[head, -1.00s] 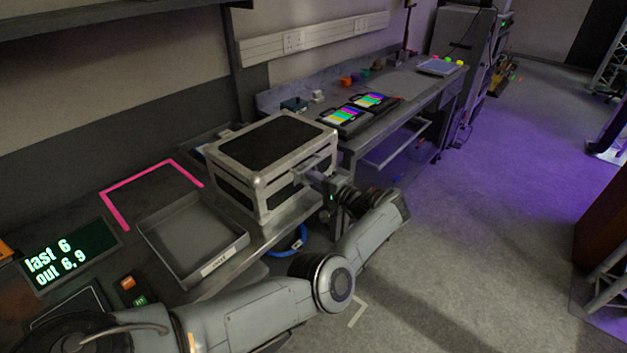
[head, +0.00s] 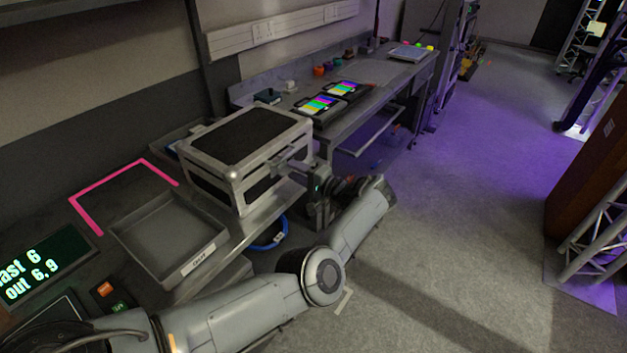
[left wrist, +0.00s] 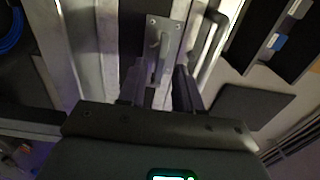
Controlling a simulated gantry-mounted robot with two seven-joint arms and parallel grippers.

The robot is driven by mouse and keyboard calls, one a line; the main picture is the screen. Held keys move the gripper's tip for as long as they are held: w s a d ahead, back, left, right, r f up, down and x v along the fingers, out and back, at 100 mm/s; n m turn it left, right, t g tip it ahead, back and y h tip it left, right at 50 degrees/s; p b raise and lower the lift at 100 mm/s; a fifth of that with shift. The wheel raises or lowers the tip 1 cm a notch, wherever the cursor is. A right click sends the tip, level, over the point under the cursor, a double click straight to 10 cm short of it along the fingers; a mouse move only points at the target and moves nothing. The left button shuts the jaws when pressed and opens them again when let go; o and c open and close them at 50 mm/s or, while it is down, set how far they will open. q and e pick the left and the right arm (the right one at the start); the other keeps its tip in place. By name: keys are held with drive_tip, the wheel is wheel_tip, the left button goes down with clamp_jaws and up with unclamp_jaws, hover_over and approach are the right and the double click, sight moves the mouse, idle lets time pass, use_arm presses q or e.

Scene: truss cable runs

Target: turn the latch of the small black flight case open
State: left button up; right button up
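The small black flight case (head: 246,137) has silver metal edges and stands shut on the bench. My left gripper (head: 287,161) is at the case's front right side, close to its upper edge. In the left wrist view, the latch (left wrist: 164,45) is a small metal plate with a lever on the case's side. The two dark fingers of my left gripper (left wrist: 159,84) stand apart, with the plate's lower part between them; I see no finger clearly pressed on the lever. In the head view the latch is hidden by the gripper. My right gripper is not in view.
A grey tray (head: 169,238) and a pink corner outline (head: 118,183) are left of the case. Two devices with coloured screens (head: 318,104) lie behind it on the bench. A blue cable coil (head: 272,235) hangs below the bench.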

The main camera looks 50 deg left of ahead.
use_arm(q)
drive_tip(key=b+v, duration=0.2)
drive_tip(key=v, duration=0.6)
drive_tip(key=shift+d+b, duration=0.15)
drive_tip(key=shift+b, duration=0.25)
drive_tip(key=shift+w, duration=0.1)
